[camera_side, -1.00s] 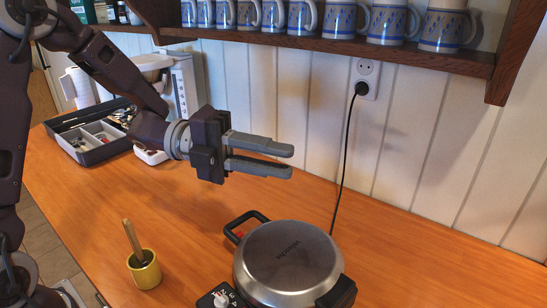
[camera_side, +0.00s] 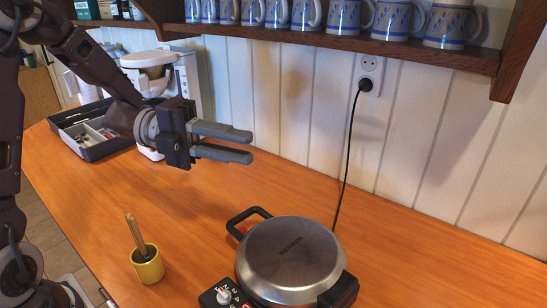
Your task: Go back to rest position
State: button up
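My gripper (camera_side: 226,143) is in the air above the wooden counter, left of and higher than the waffle maker. Its two grey fingers point right, with a narrow gap between them and nothing visible in it. The utensil tray (camera_side: 95,153), dark with light compartments, sits on the counter at the left, partly hidden behind my arm. Small items lie in it, too small to tell apart.
A round steel waffle maker (camera_side: 290,252) with a black handle stands on the counter (camera_side: 430,270). A yellow cup (camera_side: 149,265) holds a wooden stick. A wooden shelf (camera_side: 400,46) with several mugs hangs above. A white kitchen appliance (camera_side: 150,62) stands behind my arm.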

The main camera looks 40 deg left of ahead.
jog(key=w+a+r+n+t+y, duration=0.3)
jog(key=w+a+n+t+y, duration=0.2)
jog(key=w+n+t+y, duration=0.45)
jog(key=s+a+n+g+y, duration=0.3)
jog(key=s+a+n+y, duration=0.5)
jog(key=n, duration=0.5)
jog(key=s+d+f+n+g, duration=0.2)
jog(key=s+n, duration=0.3)
jog(key=s, duration=0.5)
jog(key=s+d+f+n+g, duration=0.3)
jog(key=s+f+n+g, duration=0.1)
jog(key=s, duration=0.6)
jog(key=shift+s+d+f+n+g+h, duration=0.25)
jog(key=shift+d+f+n+g+h, duration=0.1)
jog(key=shift+f+n+h, duration=0.15)
